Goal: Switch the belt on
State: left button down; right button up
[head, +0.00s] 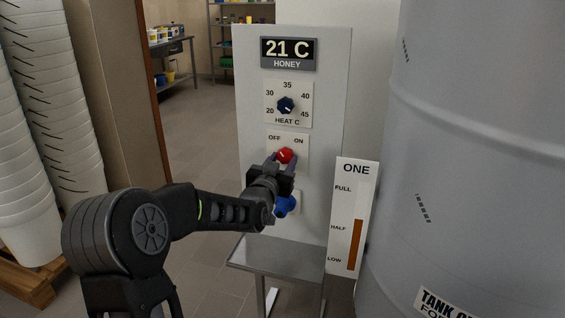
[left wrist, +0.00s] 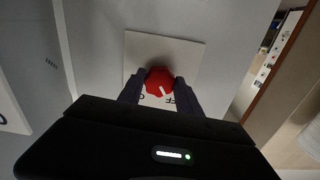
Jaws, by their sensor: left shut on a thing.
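A red knob (head: 285,155) sits on a pale plate (head: 302,160) marked OFF at left and ON at right, on a tall grey panel (head: 335,90). My left gripper (head: 283,162) has its two fingers on either side of the knob and is shut on it. In the left wrist view the red knob (left wrist: 159,79) lies between the fingertips (left wrist: 160,88). Its white mark slants toward the lettering, seemingly on the OFF side. The fingers partly hide the letters there. My right gripper is not in view.
Above are a dark blue HEAT C dial (head: 286,104) and a display (head: 288,52) reading 21 C. A blue part (head: 286,206) sits below my gripper, partly hidden. A large grey tank (head: 470,130) stands right, behind a level gauge (head: 354,190). Stacked white buckets (head: 40,130) stand left.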

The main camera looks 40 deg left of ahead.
pick_arm(q)
jog(key=m+b, duration=0.2)
jog(key=shift+f+b, duration=0.15)
jog(key=shift+b, duration=0.25)
jog(key=m+b, duration=0.2)
jog(key=m, duration=0.1)
jog(key=shift+m+b, duration=0.3)
jog(key=shift+m, duration=0.1)
jog(key=m+b, duration=0.1)
jog(key=m, duration=0.2)
jog(key=shift+a+m, duration=0.1)
jog(key=shift+m, duration=0.2)
jog(key=m, duration=0.2)
jog(key=m+b, duration=0.1)
jog(key=m, duration=0.1)
jog(key=shift+r, duration=0.3)
jog(key=shift+m, duration=0.3)
jog(key=c, duration=0.8)
grip_release()
